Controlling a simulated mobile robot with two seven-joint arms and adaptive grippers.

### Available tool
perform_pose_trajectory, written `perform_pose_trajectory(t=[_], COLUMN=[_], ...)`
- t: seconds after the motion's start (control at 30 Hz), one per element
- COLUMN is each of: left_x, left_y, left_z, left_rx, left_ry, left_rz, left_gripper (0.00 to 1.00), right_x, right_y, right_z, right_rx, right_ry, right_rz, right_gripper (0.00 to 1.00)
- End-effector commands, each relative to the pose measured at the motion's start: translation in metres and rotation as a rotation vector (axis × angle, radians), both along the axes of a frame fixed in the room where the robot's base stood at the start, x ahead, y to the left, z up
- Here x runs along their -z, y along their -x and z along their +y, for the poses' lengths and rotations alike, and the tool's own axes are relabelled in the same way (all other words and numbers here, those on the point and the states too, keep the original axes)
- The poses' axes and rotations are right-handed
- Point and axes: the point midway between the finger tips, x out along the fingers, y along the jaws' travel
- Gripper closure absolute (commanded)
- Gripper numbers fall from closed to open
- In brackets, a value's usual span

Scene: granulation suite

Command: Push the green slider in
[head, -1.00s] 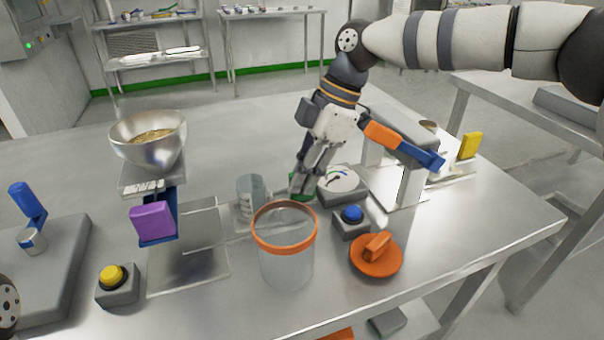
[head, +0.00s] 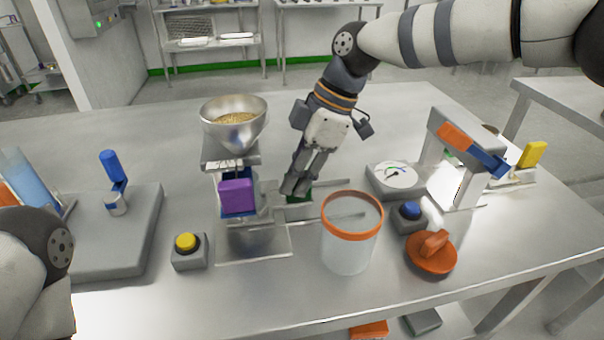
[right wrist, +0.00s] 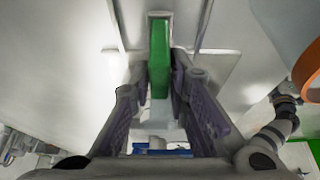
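The green slider's handle (head: 299,196) is low beside the metal stand that carries the hopper, on the stand's right. It fills the middle of the right wrist view (right wrist: 160,60). My right gripper (head: 295,186) reaches down over it, its fingers close against both sides of the green handle. The fingers hide part of the handle in the head view. The hopper (head: 234,118) holds a grainy tan material, and a purple block (head: 236,197) sits on the stand's front. My left arm shows at the lower left; its gripper is out of frame.
A clear container with an orange rim (head: 351,235) stands close to the right gripper. A round dial (head: 394,177), a blue button (head: 410,211) and an orange lid (head: 431,254) lie to the right. A yellow button (head: 186,243) is at front left.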

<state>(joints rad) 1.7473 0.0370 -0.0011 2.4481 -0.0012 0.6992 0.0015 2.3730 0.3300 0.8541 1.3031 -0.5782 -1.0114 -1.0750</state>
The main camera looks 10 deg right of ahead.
Motion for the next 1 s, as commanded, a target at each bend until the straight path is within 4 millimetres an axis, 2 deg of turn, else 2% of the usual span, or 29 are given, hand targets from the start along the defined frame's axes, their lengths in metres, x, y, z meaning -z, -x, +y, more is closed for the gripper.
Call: perform_pose_trajectory(t=[0.37, 0.47, 0.7, 0.8, 1.0], left_x=[0.000, 0.000, 0.000, 0.000, 0.000], left_y=[0.000, 0.000, 0.000, 0.000, 0.000], left_z=[0.000, 0.000, 0.000, 0.000, 0.000], left_rx=[0.000, 0.000, 0.000, 0.000, 0.000], left_ry=[0.000, 0.000, 0.000, 0.000, 0.000], left_rz=[0.000, 0.000, 0.000, 0.000, 0.000], left_gripper=[0.60, 0.60, 0.60, 0.60, 0.60], right_x=[-0.002, -0.017, -0.077, -0.095, -0.110], right_y=[0.000, -0.002, -0.002, -0.002, -0.002], right_z=[-0.002, -0.009, -0.033, -0.040, -0.047], right_rx=[0.000, 0.002, 0.002, 0.001, 0.000], right_ry=[0.004, 0.004, 0.003, 0.003, 0.003], right_rz=[0.000, -0.005, -0.004, -0.003, 0.001], right_gripper=[0.67, 0.67, 0.67, 0.67, 0.67])
